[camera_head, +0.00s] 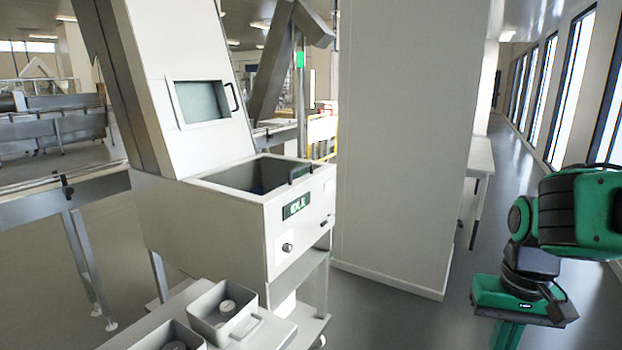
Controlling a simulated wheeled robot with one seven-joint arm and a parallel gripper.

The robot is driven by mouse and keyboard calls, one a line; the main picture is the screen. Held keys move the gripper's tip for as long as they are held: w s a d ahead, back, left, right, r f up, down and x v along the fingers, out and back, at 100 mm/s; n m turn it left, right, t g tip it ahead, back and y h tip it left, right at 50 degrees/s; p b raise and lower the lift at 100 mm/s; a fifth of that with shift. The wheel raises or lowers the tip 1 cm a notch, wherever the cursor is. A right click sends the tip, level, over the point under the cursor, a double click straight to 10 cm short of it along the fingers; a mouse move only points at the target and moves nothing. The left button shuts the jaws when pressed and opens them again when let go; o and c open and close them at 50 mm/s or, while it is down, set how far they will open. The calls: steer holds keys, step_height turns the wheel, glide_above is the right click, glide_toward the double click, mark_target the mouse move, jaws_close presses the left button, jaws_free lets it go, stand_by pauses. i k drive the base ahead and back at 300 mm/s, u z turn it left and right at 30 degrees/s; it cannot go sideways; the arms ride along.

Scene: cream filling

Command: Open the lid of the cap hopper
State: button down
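The likely cap hopper is a white machine box (225,215) left of centre, with a rectangular dark recess in its top and a small display on its front. A black handle (298,172) sits at the recess's right rim. I cannot tell whether a clear lid covers the recess. A sloped white panel (180,50) rises behind it, with a greyish window (203,101) and a second black handle (234,97). My green and black arm is at the far right, well apart from the hopper. I cannot make out gripper fingertips there.
Open grey bins (226,311) with round pieces inside stand on a surface at the hopper's front left. A wide white column (405,130) stands just right of the hopper. A conveyor (60,195) runs at left. Open floor lies between the column and my arm.

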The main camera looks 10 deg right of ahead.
mark_target(292, 185)
steer(key=u, duration=0.05)
steer(key=i, duration=1)
steer(key=z, duration=0.05)
